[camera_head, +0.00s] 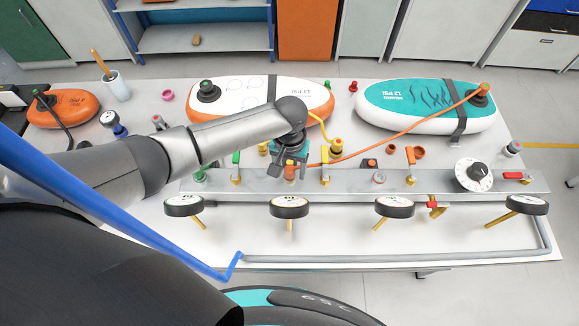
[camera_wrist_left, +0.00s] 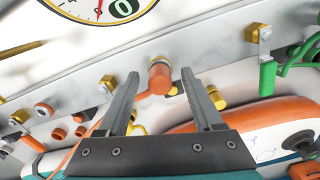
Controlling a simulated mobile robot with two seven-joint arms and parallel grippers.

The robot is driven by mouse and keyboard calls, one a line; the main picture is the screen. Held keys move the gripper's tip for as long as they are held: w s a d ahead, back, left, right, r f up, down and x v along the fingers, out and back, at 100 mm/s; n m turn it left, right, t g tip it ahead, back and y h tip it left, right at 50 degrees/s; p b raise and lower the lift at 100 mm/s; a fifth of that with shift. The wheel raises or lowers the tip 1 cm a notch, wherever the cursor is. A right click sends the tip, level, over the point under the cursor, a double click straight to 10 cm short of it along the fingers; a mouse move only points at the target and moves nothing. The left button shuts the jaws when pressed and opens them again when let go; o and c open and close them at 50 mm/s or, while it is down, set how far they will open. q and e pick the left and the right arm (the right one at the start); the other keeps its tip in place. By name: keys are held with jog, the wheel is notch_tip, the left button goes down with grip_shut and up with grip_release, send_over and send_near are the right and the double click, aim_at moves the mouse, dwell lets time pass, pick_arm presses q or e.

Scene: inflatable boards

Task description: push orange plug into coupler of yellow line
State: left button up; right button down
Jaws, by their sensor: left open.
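The orange plug (camera_wrist_left: 160,79) shows in the left wrist view at the end of the orange line (camera_head: 400,133). My left gripper (camera_wrist_left: 160,85) is open, with one finger on each side of the plug. I cannot make out contact. In the head view my left gripper (camera_head: 288,166) is at the bar, left of a yellow valve handle (camera_head: 325,158), partly hiding the plug. My right gripper is not in view.
A teal board (camera_head: 427,104), a white-orange board (camera_head: 250,93) and an orange board (camera_head: 64,108) lie at the back. Gauges such as one (camera_head: 288,207) stand along the bar's front.

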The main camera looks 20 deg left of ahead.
aim_at(289, 169)
pick_arm(q)
notch_tip(289, 169, up, 15)
jog(key=p, duration=0.1)
dwell(0.6)
dwell(0.5)
